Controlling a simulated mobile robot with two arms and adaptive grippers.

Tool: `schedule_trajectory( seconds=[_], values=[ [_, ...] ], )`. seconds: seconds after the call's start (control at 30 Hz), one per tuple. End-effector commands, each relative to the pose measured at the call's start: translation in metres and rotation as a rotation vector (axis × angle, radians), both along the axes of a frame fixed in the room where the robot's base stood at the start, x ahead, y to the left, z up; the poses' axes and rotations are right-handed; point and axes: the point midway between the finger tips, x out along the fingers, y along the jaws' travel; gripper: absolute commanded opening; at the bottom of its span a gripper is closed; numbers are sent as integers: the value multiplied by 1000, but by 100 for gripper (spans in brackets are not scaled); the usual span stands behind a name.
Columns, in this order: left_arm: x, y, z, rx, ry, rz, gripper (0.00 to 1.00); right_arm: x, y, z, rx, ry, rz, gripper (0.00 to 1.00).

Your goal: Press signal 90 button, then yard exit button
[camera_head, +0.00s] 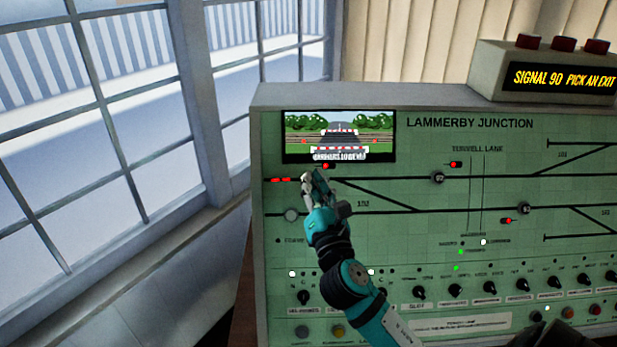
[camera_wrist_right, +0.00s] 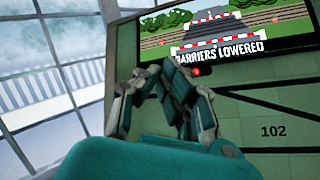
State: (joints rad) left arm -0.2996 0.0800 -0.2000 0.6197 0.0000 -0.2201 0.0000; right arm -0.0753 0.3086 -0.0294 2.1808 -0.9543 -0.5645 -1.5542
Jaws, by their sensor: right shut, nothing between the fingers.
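The green signal panel (camera_head: 400,235) carries a black track diagram. My right gripper (camera_head: 312,178) is shut and empty, with its fingertips at the left part of the upper track line, just below the crossing screen. In the right wrist view its closed fingers (camera_wrist_right: 165,75) point at the panel below the screen; I cannot tell whether they touch it. A round grey button (camera_head: 291,215) sits at the left of the lower line. Other round buttons sit on the lines at the middle (camera_head: 437,178) and right (camera_head: 525,208). I cannot read which is signal 90 or yard exit. My left gripper is not in view.
The display box (camera_head: 560,78) on top reads "SIGNAL 90 PICK AN EXIT" and has red domes (camera_head: 563,45). The crossing screen (camera_head: 338,136) reads "BARRIERS LOWERED" in the wrist view. Black knobs (camera_head: 455,290) line the lower panel. A window (camera_head: 110,110) is at the left.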

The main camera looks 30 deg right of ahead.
Motion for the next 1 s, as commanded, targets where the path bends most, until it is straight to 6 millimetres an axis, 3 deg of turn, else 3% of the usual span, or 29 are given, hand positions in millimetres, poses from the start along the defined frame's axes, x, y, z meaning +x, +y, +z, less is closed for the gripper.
schedule_trajectory(
  seconds=[0.33, 1.0],
  values=[
    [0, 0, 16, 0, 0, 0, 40, -23, 15, 16, 1, 1, 1, 0],
    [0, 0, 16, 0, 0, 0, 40, -25, 16, 16, 0, 0, 0, 0]
  ],
)
